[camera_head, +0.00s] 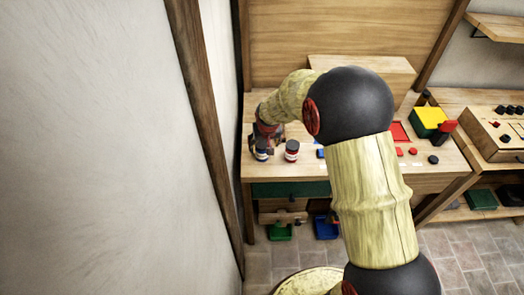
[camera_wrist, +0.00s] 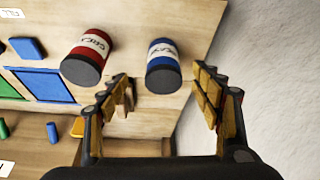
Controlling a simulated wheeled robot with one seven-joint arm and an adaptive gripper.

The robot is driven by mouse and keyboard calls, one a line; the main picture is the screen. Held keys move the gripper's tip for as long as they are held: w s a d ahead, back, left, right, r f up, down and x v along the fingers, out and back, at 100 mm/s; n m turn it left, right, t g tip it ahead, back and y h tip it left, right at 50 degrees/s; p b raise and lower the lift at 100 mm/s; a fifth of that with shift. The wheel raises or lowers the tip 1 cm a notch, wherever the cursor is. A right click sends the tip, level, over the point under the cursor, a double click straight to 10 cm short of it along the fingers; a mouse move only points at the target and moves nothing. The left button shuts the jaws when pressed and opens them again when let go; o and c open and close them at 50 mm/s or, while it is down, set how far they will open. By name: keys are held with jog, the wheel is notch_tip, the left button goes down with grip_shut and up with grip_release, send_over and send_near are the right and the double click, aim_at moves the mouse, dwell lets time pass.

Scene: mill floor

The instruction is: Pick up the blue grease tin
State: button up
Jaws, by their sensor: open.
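The blue grease tin (camera_wrist: 162,66) has a white label and dark ends. In the wrist view it stands on the bench top (camera_wrist: 135,50), ahead of and between the fingers. My gripper (camera_wrist: 160,88) is open, with one finger on each side of the view and nothing between the pads. In the head view the blue tin (camera_head: 261,150) is at the left end of the bench, and my gripper (camera_head: 266,138) is right beside or above it. My own gripper partly covers the tin there. Whether they touch cannot be told.
A red tin (camera_wrist: 88,57) stands close left of the blue one in the wrist view; the head view shows it too (camera_head: 291,150). A blue block (camera_wrist: 28,48) and a blue-marked panel (camera_wrist: 45,86) lie further left. A pale wall (camera_head: 222,100) stands close beside the bench.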

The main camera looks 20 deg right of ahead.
aim_at(261, 156)
jog(key=shift+w+f, duration=0.1)
jog(key=shift+f, duration=0.05)
jog(key=x, duration=0.2)
jog(key=b+x, duration=0.1)
jog(key=x, duration=0.4)
jog(key=shift+w+a+f, duration=0.15)
jog(key=shift+w+a, duration=0.05)
jog(key=shift+w, duration=0.2)
jog(key=shift+c, duration=1.2)
jog(key=c, duration=1.2)
